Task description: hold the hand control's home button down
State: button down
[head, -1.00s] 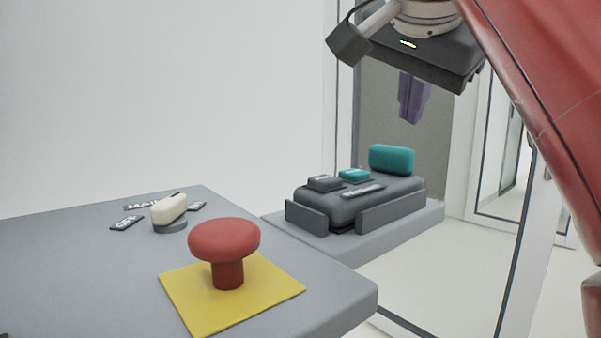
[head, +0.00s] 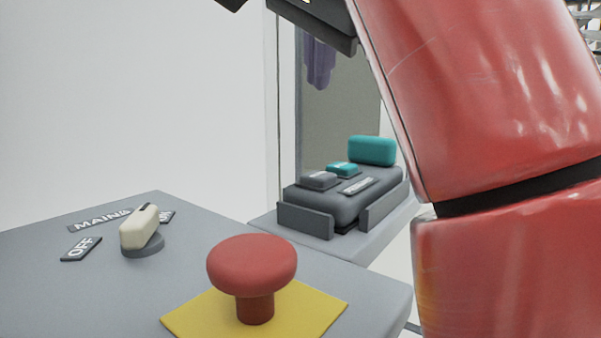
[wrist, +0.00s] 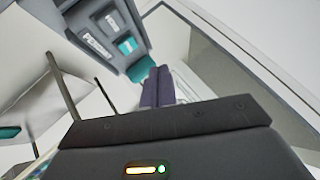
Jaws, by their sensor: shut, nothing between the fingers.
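The hand control (head: 335,205) is a dark grey unit in a cradle on a grey shelf. On top it has a grey button (head: 318,180), a smaller teal button (head: 343,169) and a label strip; a larger teal block (head: 372,150) stands at its far end. The button lettering is too small to read, so I cannot tell which is home. The hand control shows in the wrist view too (wrist: 88,25). My gripper (head: 319,65) has purple fingers, pressed together and empty, above and beyond the hand control. In the wrist view its fingers (wrist: 157,88) appear beside the unit, apparently apart from it.
A grey console in front carries a red mushroom button (head: 252,266) on a yellow plate (head: 305,312) and a cream switch (head: 139,228) with MAIN and OFF labels. My red arm covers the right side. A glass panel stands behind the shelf.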

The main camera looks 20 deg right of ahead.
jog(key=f, duration=0.2)
jog(key=b, duration=0.3)
send_over(318, 176)
notch_tip(318, 176, down, 5)
jog(key=shift+s+f, duration=0.1)
jog(key=shift+f, duration=0.05)
jog(key=shift+f+b, duration=0.4)
jog(key=shift+f, duration=0.3)
dwell(1.3)
jog(key=shift+f+b, duration=0.3)
jog(key=shift+f, duration=0.1)
